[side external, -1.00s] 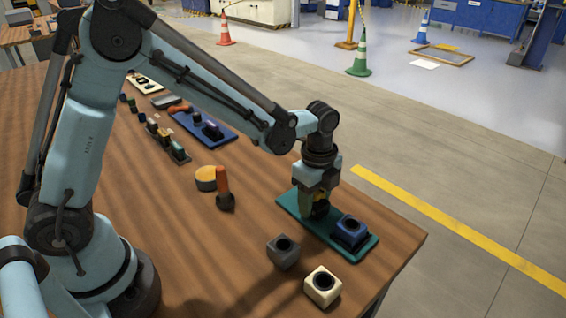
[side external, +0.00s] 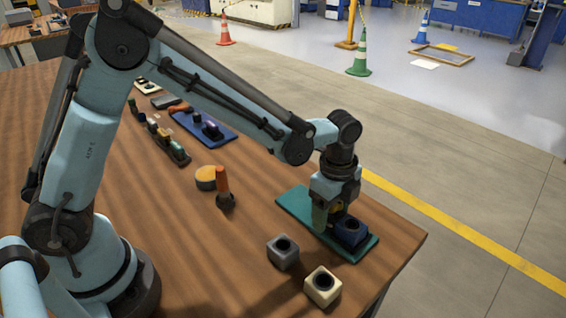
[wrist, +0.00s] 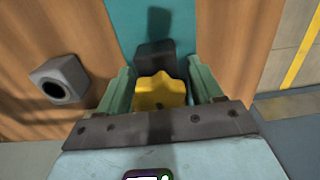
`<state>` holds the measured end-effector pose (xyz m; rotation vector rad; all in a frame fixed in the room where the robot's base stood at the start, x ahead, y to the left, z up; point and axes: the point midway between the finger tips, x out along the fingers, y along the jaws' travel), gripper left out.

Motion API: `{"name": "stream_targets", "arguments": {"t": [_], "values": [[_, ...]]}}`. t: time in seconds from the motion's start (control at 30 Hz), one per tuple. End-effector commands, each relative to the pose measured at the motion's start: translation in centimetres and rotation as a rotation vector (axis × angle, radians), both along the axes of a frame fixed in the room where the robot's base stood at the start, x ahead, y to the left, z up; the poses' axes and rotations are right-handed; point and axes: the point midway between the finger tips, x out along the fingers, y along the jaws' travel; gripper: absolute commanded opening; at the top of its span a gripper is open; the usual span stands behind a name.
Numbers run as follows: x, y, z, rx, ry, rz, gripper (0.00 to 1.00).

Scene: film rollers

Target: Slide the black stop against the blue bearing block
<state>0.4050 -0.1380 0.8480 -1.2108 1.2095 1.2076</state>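The teal base plate (side external: 292,204) lies near the table's right corner; its far part shows in the wrist view (wrist: 124,28). My gripper (side external: 325,222) is low over the plate, just left of the block. In the wrist view, its green fingers (wrist: 163,88) close in on both sides of a yellow lobed knob (wrist: 158,93). The black stop (wrist: 154,56) shows just beyond the knob.
A grey bored block (side external: 283,252) and a cream one (side external: 322,287) stand in front of the plate. A blue tray (side external: 203,127) and several small parts are farther back.

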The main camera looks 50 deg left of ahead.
Motion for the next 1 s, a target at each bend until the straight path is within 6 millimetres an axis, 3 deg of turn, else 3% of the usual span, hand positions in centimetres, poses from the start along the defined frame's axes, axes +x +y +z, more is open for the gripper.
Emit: {"name": "stream_targets", "arguments": {"t": [0.43,1.0], "values": [[0.0,0.1,1.0,0.001,0.001,0.000,0.68],[0.0,0.1,10.4,0.001,0.001,0.000,0.68]]}}
